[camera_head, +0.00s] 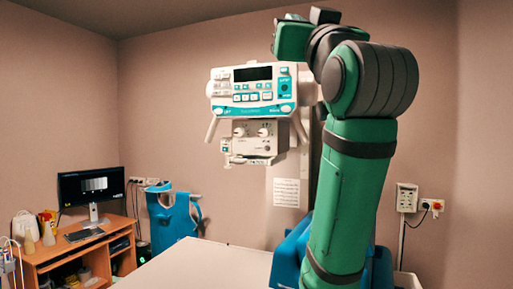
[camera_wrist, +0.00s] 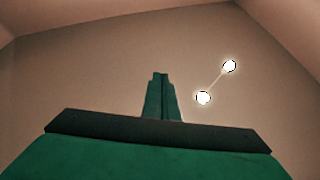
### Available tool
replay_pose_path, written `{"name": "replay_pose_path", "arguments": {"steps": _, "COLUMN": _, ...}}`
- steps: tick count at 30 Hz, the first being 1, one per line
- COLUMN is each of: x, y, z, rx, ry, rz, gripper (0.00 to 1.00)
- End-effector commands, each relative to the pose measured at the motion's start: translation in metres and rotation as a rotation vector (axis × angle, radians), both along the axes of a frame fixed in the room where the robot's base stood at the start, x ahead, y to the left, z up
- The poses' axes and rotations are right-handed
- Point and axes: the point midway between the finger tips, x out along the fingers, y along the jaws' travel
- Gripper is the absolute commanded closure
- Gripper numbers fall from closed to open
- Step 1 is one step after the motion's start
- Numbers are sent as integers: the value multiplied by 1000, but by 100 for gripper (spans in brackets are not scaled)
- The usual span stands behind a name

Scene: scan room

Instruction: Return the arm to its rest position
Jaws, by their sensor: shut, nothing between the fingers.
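My arm rises on the right side of the head view, green with dark grey joints, and bends over at the top. Its far end is at the top of the picture, in front of the back wall and above the right side of the white and teal machine (camera_head: 253,90). In the wrist view my gripper (camera_wrist: 160,76) is shut, with its two narrow green fingers together and nothing between them. Behind it are a bare wall and ceiling with two bright round lights (camera_wrist: 203,97). The fingertips are hard to make out in the head view.
A pale table top (camera_head: 195,268) spans the lower middle and looks bare. A wooden desk (camera_head: 75,256) with a monitor (camera_head: 92,187) stands at left, beside a blue chair-like object (camera_head: 172,218). Wall sockets (camera_head: 407,198) are at right.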

Motion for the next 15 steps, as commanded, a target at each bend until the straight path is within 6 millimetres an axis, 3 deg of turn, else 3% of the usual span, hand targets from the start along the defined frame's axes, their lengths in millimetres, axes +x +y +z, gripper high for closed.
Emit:
{"name": "replay_pose_path", "arguments": {"steps": 11, "x": 48, "y": -8, "z": -61, "rx": 28, "ry": 43, "rz": -10, "gripper": 100}}
{"name": "replay_pose_path", "arguments": {"steps": 15, "x": 70, "y": -12, "z": -95, "rx": 41, "ry": 64, "rz": -16, "gripper": 100}}
